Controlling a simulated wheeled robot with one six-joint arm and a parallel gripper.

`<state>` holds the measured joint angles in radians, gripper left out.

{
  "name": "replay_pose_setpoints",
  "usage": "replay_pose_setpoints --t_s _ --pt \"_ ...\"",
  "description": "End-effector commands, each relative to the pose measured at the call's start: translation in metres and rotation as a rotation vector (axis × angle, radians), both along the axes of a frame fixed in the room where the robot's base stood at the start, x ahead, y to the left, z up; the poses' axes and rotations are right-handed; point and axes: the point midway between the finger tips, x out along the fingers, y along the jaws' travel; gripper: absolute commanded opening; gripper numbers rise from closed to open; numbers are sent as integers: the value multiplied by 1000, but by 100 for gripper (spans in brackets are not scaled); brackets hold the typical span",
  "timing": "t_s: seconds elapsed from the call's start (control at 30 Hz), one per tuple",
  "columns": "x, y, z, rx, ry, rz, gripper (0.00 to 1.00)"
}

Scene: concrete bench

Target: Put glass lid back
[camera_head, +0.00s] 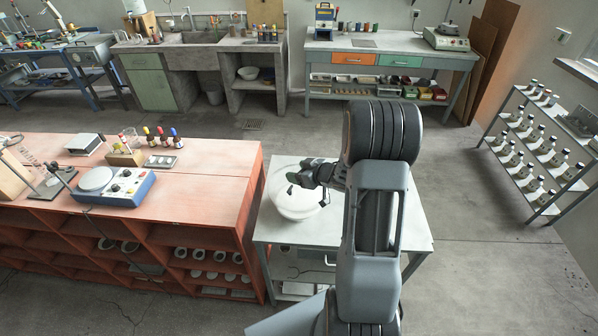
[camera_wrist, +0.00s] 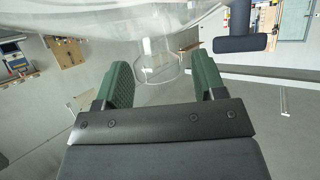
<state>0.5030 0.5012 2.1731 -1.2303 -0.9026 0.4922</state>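In the head view, a pale, rounded, bowl-like vessel (camera_head: 297,207) stands on the left part of a small grey table. My gripper (camera_head: 297,178) is over the vessel's upper part, reaching from the right. In the wrist view, my gripper's green finger pads (camera_wrist: 163,80) stand wide apart. A clear glass knob (camera_wrist: 158,65) shows between and just past their tips. It belongs to a large curved clear glass piece across the top, which looks like the glass lid (camera_wrist: 110,18). Contact between pads and knob cannot be told. Whether the lid rests on the vessel is unclear.
The grey table (camera_head: 282,231) has bare top around the vessel. A red bench (camera_head: 215,160) with instruments adjoins on the left. A dark bar-shaped piece (camera_wrist: 240,43) is right of the knob. A bottle rack (camera_head: 540,150) stands at right, beyond open floor.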

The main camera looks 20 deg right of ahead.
Motion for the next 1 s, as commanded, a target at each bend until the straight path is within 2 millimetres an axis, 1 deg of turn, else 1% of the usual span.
replay_pose_setpoints --t_s 0.27,0.37,0.4,0.43,0.47,0.8,1.0 --pt "0 0 2 0 0 0 67" --pt "0 0 10 -1 -1 0 67" --pt "0 0 16 -1 -1 0 67" --pt "-2 -2 17 -1 -1 -3 67" --pt "-7 -5 17 0 -1 -4 67" --pt "-61 -33 46 -1 -3 -5 67" --pt "-84 -43 59 -1 -2 -1 67"
